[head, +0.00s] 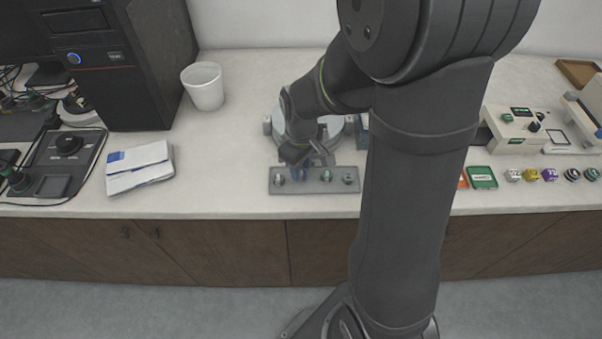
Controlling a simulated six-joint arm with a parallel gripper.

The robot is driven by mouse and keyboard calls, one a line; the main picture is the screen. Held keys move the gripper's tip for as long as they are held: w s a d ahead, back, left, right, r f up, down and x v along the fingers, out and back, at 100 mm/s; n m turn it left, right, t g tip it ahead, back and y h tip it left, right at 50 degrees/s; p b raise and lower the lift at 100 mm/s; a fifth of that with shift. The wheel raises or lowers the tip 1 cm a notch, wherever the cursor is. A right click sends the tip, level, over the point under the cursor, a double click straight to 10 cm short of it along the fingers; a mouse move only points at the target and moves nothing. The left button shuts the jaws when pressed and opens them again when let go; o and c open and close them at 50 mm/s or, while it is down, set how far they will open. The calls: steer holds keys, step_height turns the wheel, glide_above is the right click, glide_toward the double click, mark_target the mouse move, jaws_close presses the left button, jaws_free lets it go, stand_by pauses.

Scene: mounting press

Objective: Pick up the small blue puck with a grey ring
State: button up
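A grey metal tray (315,188) lies near the counter's front edge and holds several small pieces in a row. A blue piece (301,174) shows in the row, left of the tray's middle, partly behind my gripper. It is too small to tell whether it has a grey ring. My gripper (318,160) is over the back of the tray, tilted, close to the blue piece. Whether the fingers touch anything or are apart cannot be made out. A greenish piece (326,176) is to the right of the blue one, with silver-grey pieces (279,179) toward the ends.
A round light-coloured device (335,130) stands behind the tray, partly hidden by my arm. A white cup (204,87) and papers (139,167) are to the left. Green (482,178) and orange boxes and several small pieces are to the right. The counter between papers and tray is clear.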

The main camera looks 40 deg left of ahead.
steer(key=shift+f, duration=0.7)
steer(key=shift+c, duration=0.4)
steer(key=c, duration=0.5)
steer(key=shift+c, duration=0.2)
